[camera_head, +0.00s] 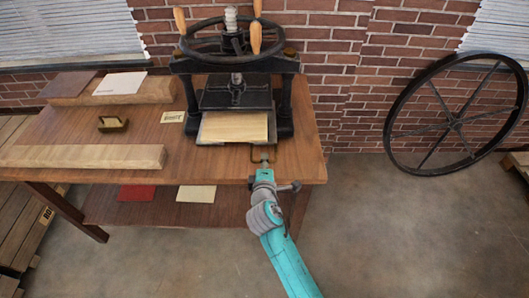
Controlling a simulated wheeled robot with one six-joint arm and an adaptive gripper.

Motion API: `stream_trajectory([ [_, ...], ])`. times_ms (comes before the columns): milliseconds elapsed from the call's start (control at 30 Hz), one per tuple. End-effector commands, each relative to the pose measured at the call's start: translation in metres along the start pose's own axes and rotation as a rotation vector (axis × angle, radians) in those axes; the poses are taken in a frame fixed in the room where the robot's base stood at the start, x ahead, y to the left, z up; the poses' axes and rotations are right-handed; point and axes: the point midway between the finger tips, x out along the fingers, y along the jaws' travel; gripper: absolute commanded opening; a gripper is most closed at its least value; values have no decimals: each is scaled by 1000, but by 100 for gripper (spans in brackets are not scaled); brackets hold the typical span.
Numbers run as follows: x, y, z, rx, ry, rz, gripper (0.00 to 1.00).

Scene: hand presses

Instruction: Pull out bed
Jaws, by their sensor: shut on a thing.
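A black hand press (285,95) with a wheel and wooden handles on top stands at the back of the wooden table. Its bed (234,127) shows as a pale wooden board at the front, below the dark plate. The rear of the bed is hidden under the press. A thin dark handle loop (252,149) sits at the bed's front right, near the table's front edge. My gripper (265,159) is at this loop and shut on it, with my arm reaching up from below. The fingers are small in view.
Wooden blocks (85,157), a small brass tray (113,124) and a paper label (173,117) lie on the table's left. A lower shelf (125,212) holds red and cream sheets. A large spoked wheel (392,130) leans on the brick wall.

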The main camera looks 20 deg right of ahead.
Motion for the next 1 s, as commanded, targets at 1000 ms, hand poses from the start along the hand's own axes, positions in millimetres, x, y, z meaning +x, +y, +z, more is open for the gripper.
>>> stream_trajectory([
  [1000,-143,-32,0,0,-1,-1,0],
])
